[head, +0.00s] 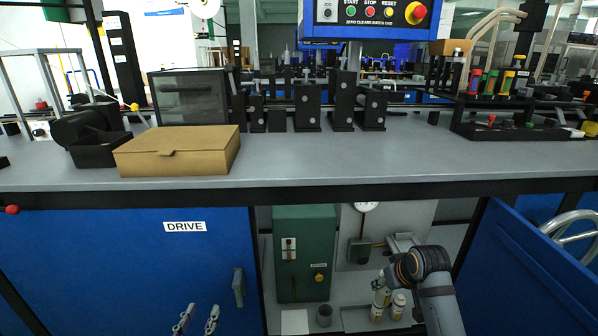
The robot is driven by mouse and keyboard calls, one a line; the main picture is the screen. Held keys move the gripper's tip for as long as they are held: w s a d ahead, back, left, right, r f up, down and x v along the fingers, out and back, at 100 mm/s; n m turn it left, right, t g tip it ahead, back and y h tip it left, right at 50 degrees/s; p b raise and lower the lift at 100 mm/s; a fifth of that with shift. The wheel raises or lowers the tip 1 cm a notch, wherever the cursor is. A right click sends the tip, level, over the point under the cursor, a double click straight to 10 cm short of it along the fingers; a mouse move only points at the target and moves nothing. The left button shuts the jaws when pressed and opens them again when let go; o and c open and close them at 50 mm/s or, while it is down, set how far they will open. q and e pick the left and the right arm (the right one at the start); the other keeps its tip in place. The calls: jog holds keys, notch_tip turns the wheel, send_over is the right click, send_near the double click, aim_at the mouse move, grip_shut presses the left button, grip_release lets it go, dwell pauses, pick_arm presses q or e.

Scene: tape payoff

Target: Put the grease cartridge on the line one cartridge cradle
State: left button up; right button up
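Several small pale cylinders with brownish bands, which look like grease cartridges (398,306), stand inside the open cabinet under the bench. My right arm reaches in from the lower right, and my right gripper (381,285) is at the top of the left cylinder (377,312). The wrist and small size hide whether its fingers grip it. A grey block with a brass fitting (360,250) is on the cabinet's back panel; I cannot tell whether it is the line one cradle. My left gripper (198,319) shows only its two fingertips at the bottom edge, apart and empty, before the blue DRIVE panel.
A green box (305,252) stands left in the cabinet, and a gauge (366,207) is above the fitting. An open blue door (530,270) bounds the right side. The grey bench (300,168) overhead carries a cardboard box (178,152) and black blocks (307,108).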

jog(key=s+a+r+n+g+y+p, duration=0.1)
jog(key=s+a+r+n+y, duration=0.1)
jog(key=s+r+n, duration=0.5)
jog(key=s+a+r+n+g+y, duration=0.2)
jog(key=s+a+r, duration=0.1)
jog(key=s+r, duration=0.65)
pick_arm(q)
jog(key=s+a+f+g+y+p, duration=0.15)
jog(key=s+f+g+p, duration=0.3)
jog(key=f+p, duration=0.45)
jog(key=s+a+f+g+h+p, duration=0.15)
jog(key=s+f+g+p, duration=0.3)
jog(key=f+p, duration=0.55)
jog(key=s+a+g+p, duration=0.2)
jog(key=s+p, duration=0.6)
jog(key=s, duration=0.5)
jog(key=s+a+g+y+p, duration=0.1)
jog(key=s+g+p, duration=0.3)
jog(key=s+p, duration=0.5)
jog(key=s+a, duration=0.1)
jog(key=s, duration=0.3)
jog(key=shift+s+g+y, duration=0.15)
jog(key=shift+g+y, duration=0.15)
jog(key=shift+g, duration=0.1)
pick_arm(e)
notch_tip(320, 180, up, 30)
jog(key=shift+s+f+t, duration=0.15)
jog(key=shift+s+t, duration=0.1)
jog(key=shift+t, duration=0.05)
